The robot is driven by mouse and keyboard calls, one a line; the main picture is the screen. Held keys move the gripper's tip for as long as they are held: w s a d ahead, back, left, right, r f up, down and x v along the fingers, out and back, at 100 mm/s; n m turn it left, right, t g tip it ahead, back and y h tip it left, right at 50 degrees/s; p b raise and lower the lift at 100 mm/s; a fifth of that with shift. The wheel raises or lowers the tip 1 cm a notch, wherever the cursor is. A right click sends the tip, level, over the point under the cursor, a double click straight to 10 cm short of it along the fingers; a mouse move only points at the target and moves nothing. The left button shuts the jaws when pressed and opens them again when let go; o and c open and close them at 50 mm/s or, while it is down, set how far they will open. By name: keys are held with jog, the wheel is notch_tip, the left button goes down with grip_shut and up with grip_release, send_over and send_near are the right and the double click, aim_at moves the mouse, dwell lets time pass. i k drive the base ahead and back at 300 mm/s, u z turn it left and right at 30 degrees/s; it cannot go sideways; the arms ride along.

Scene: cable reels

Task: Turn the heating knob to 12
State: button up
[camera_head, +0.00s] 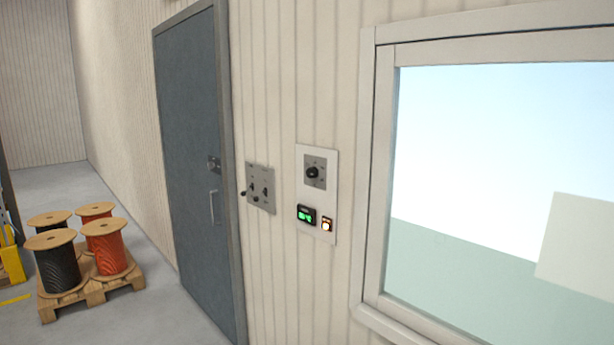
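A white control panel (316,226) is mounted on the ribbed wall between the door and the window. A round black knob (312,172) sits on a grey square plate in its upper part. The marks around the knob are too small to read, so I cannot tell its setting. Below it are a small display with green digits (306,215), too small to read surely, and a lit orange-white button (326,225). My gripper is not in view.
A grey plate with black levers (259,188) is left of the panel. A closed grey-blue door (190,150) with a handle stands further left. A large window (480,160) is at right. Black and orange cable reels stand on a wooden pallet (92,288) at lower left. Floor between pallet and door is clear.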

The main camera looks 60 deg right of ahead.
aim_at(313, 171)
jog(key=z, duration=0.1)
jog(key=i, duration=0.9)
jog(key=u, duration=0.1)
